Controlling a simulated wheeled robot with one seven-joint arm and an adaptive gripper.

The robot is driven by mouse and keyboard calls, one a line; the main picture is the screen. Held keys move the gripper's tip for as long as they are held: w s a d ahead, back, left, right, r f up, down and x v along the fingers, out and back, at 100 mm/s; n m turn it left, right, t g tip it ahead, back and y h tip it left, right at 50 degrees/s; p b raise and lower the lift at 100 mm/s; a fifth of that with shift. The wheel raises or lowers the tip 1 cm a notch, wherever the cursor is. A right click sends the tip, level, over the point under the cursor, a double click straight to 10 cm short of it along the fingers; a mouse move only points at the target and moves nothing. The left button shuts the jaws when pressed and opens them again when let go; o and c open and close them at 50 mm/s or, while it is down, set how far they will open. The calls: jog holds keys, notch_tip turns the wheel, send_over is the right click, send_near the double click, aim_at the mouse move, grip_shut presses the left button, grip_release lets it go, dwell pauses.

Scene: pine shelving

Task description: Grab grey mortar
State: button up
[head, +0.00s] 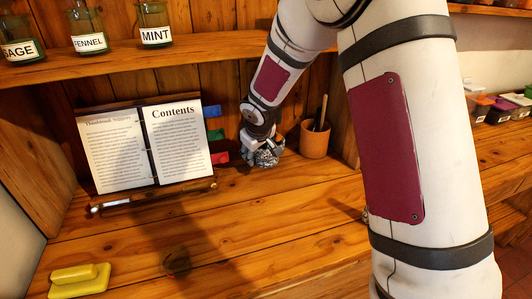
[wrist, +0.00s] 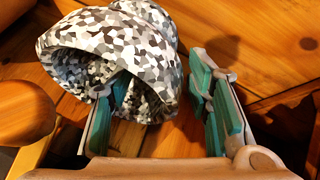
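The grey mortar (head: 268,152), patterned in white, grey and black patches, sits on the counter right of the open book, partly hidden by my gripper (head: 258,138). In the wrist view the mortar (wrist: 150,35) appears tilted, its opening facing lower left. There my gripper (wrist: 167,95) is open, with teal finger pads. The left finger overlaps the mortar's opening and part of its wall shows between the fingers. The right finger stands apart from it, with a visible gap. I cannot tell whether the left finger touches it.
A book (head: 180,140) on a stand is close to the left of the mortar. A terracotta pot (head: 314,140) with utensils stands close to the right. A shelf (head: 110,67) with labelled jars is above. A yellow object (head: 80,281) lies front left. The front middle counter is mostly clear.

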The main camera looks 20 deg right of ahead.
grip_shut()
jog(key=shift+w+r, duration=0.1)
jog(key=shift+r, duration=0.05)
jog(key=shift+r, duration=0.15)
